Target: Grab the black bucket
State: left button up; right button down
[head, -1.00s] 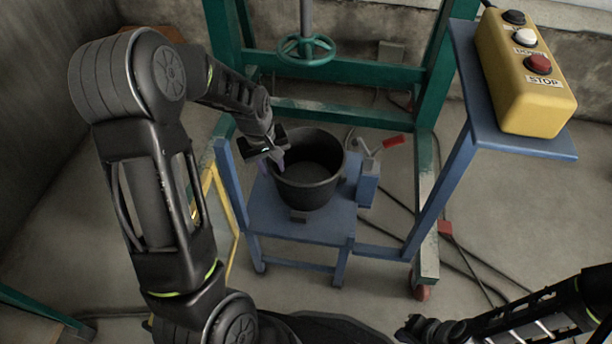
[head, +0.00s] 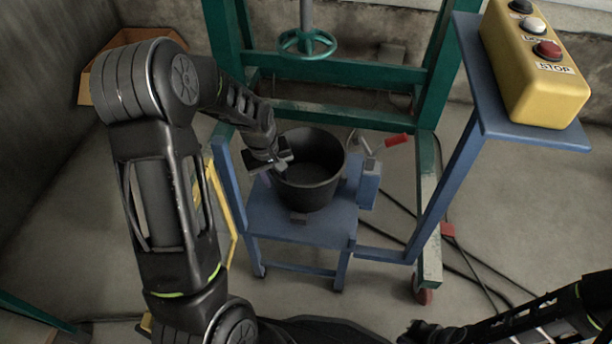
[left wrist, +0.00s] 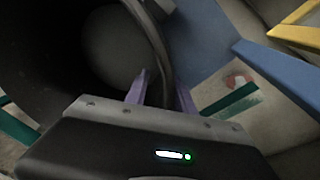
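The black bucket (head: 318,192) stands upright on a low blue stand (head: 275,222) in the head view. Its dark inside fills the left of the left wrist view (left wrist: 60,60). My left gripper (head: 282,172) is at the bucket's left rim, pointing down. In the left wrist view its two purple fingers (left wrist: 162,92) are apart, one inside the bucket and one outside, with the rim between them. Gaps seem to show beside the rim. My right gripper (head: 425,330) is at the bottom edge, dark and partly cut off; its fingers are unclear.
A yellow button box (head: 530,75) sits on a blue shelf (head: 545,138) at the upper right. A green frame (head: 350,62) with a handwheel (head: 306,42) stands behind the bucket. A red-handled lever (head: 396,140) is close right of the bucket. Cables cross the floor.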

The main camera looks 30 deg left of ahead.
pick_arm(q)
grip_shut()
dwell(0.3)
dwell(1.1)
jog(key=shift+w, duration=0.15)
